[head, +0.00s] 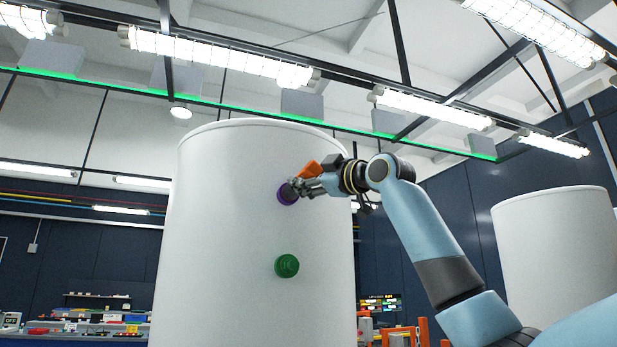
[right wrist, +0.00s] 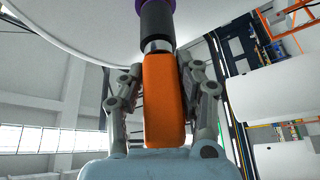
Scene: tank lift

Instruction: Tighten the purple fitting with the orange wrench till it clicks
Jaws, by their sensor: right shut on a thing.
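The purple fitting (head: 287,194) is on the side of the large white tank (head: 225,260), above a green fitting (head: 287,266). My right gripper (head: 302,187) is at the purple fitting and shut on the orange wrench (head: 312,169). In the right wrist view the orange wrench handle (right wrist: 163,100) lies between the fingers of my right gripper (right wrist: 163,85). Its dark head (right wrist: 157,22) reaches up to the purple fitting (right wrist: 155,4), whose edge shows at the top. The head seems to meet the fitting, but the exact contact is hard to see. My left gripper is not in view.
A second white tank (head: 555,260) stands at the right. A bench (head: 75,335) with small coloured items is at the far lower left. Orange frames (head: 405,335) stand low behind my right arm. The air left of the purple fitting is clear.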

